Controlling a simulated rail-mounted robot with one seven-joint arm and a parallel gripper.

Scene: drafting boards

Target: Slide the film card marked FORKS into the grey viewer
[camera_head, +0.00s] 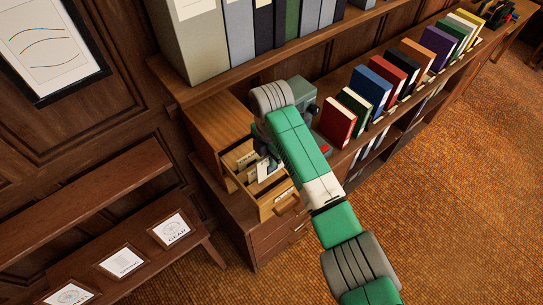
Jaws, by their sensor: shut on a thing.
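My gripper (264,148) is small and dark in this view, partly covered by my green arm. It points down over the open wooden drawer and is shut on a pale card (265,171), which stands upright at the drawer. I cannot read the card's marking or tell whether its lower edge is clear of the drawer. Other cream cards (246,160) stand in the drawer just left of it. A grey-green box with dark knobs, apparently the grey viewer (301,88), stands on the counter behind my arm. My arm hides much of it, including any slot.
The open drawer (265,211) juts from a wooden cabinet (213,120). Coloured books, starting with a red one (337,122), line the counter right of the viewer. Binders (189,40) fill the shelf above. Framed cards (171,229) rest on a sloped rack at lower left. Carpet lies open at right.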

